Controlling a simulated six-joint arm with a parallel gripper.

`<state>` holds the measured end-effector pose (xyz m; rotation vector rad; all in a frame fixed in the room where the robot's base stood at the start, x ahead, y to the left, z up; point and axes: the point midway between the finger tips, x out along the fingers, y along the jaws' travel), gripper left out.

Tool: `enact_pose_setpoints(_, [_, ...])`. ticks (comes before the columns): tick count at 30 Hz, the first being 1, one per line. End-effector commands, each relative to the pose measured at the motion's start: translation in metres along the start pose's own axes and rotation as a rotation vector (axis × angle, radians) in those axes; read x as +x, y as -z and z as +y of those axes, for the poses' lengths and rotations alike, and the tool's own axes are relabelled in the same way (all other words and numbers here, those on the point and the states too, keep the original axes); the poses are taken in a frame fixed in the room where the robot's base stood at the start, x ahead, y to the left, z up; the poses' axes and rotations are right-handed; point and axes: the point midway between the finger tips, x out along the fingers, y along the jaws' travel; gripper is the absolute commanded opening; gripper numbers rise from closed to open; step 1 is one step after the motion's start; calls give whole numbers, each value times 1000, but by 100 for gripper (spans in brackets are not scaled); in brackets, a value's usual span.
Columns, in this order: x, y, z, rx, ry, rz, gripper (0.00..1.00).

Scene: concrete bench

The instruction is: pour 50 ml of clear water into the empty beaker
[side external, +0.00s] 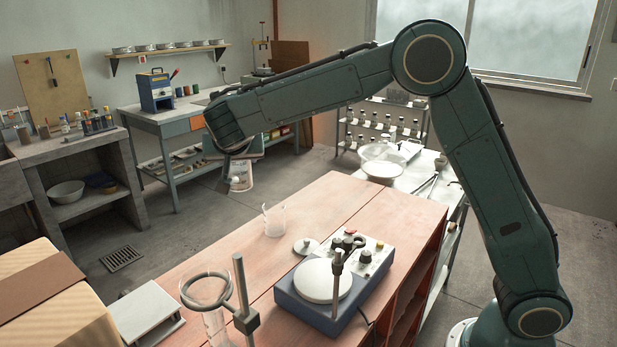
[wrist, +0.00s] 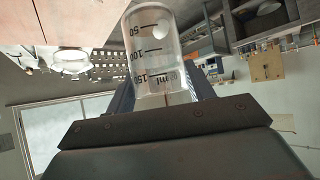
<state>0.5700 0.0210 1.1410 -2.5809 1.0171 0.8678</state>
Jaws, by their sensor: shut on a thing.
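My gripper (side external: 234,153) is raised over the far left side of the bench, beyond its edge in the side external view. In the wrist view it is shut on a clear glass vessel (wrist: 158,60) with black marks for 50, 100 and 150 ml. How much water is in it I cannot tell. A clear beaker (side external: 274,222) stands upright on the bench, apart from and below my gripper, and looks empty. Another clear glass vessel (side external: 214,325) stands at the front, by a ring stand.
The reddish bench (side external: 340,205) has free room around the beaker. A blue stirrer unit (side external: 318,312) with a white plate, a small round lid (side external: 305,246) and the ring stand (side external: 241,300) stand on it. A cardboard box (side external: 45,300) is at front left.

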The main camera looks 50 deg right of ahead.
Motion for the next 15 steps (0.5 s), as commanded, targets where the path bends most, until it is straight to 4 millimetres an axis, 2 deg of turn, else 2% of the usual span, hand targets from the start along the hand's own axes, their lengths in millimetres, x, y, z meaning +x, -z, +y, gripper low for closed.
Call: enact_pose_setpoints(15, [58,-76,0,-3,-2,-2,22])
